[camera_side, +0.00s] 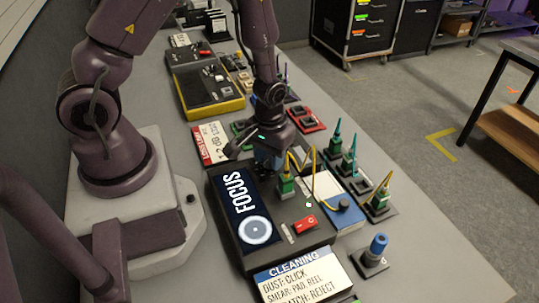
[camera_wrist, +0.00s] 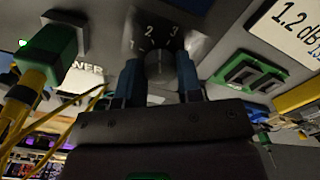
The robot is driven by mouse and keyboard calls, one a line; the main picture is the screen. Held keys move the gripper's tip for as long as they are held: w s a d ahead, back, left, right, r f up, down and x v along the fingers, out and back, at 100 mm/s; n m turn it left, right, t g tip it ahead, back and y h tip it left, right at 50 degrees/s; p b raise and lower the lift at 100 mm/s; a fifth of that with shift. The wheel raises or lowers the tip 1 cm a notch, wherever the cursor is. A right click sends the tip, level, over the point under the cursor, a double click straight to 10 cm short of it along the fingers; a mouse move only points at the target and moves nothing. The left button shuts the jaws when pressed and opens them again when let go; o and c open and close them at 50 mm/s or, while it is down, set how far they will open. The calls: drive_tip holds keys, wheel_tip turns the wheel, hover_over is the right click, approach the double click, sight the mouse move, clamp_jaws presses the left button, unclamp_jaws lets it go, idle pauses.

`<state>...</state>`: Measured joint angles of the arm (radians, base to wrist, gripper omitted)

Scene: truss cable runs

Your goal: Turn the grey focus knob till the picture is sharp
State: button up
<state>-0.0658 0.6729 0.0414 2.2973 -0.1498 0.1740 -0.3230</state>
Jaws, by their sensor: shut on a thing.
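The grey focus knob (camera_wrist: 158,66) shows in the wrist view, below a dial marked 1, 2, 3. My gripper (camera_wrist: 158,78) is shut on it, with one blue finger on each side. In the side view my gripper (camera_side: 268,162) reaches down at the back of the dark inspection device, and it hides the knob there. The device's screen (camera_side: 243,207) reads FOCUS in clear white letters. Below the word is a pale round picture (camera_side: 255,230) with a ring inside; it is too small to judge its sharpness fully.
A green connector with a yellow cable (camera_side: 286,186) stands on the device close to my gripper, near a red switch (camera_side: 305,223). Several coloured connectors stand to the right. A CLEANING card (camera_side: 300,276) lies in front; a yellow-edged box (camera_side: 205,91) is behind.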

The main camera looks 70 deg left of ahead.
drive_tip(key=shift+m, duration=2.2)
drive_tip(key=o, duration=0.9)
drive_tip(key=shift+o, duration=0.2)
wheel_tip(320, 180, up, 13)
